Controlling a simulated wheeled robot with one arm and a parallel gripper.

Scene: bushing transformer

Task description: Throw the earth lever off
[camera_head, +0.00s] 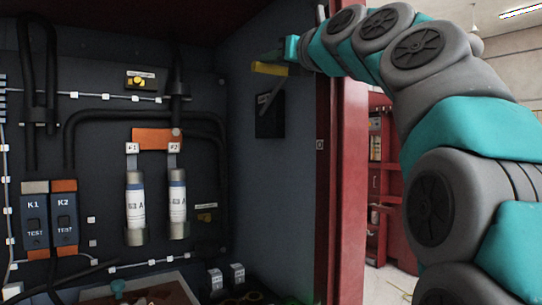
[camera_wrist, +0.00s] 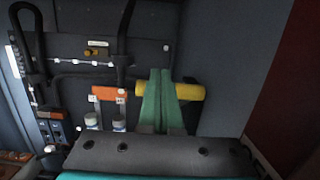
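The earth lever is a grey arm (camera_head: 271,92) with a yellow handle (camera_head: 270,69), on a dark plate (camera_head: 270,123) on the cabinet's right side wall. The arm slants up to the handle, which lies roughly level at the top. My gripper (camera_head: 284,54) is just above and beside the handle. In the wrist view, the teal fingers of my gripper (camera_wrist: 165,80) are together and cross in front of the yellow handle (camera_wrist: 190,91), hiding its middle. Its ends show on both sides. Whether the fingers touch it I cannot tell.
The cabinet's back panel holds two fuses (camera_head: 178,205), an orange block (camera_head: 157,139), modules K1 and K2 (camera_head: 64,215), black cables and a yellow knob (camera_head: 139,81). A red door frame (camera_head: 350,190) stands at the right, near my arm. Space before the back panel is free.

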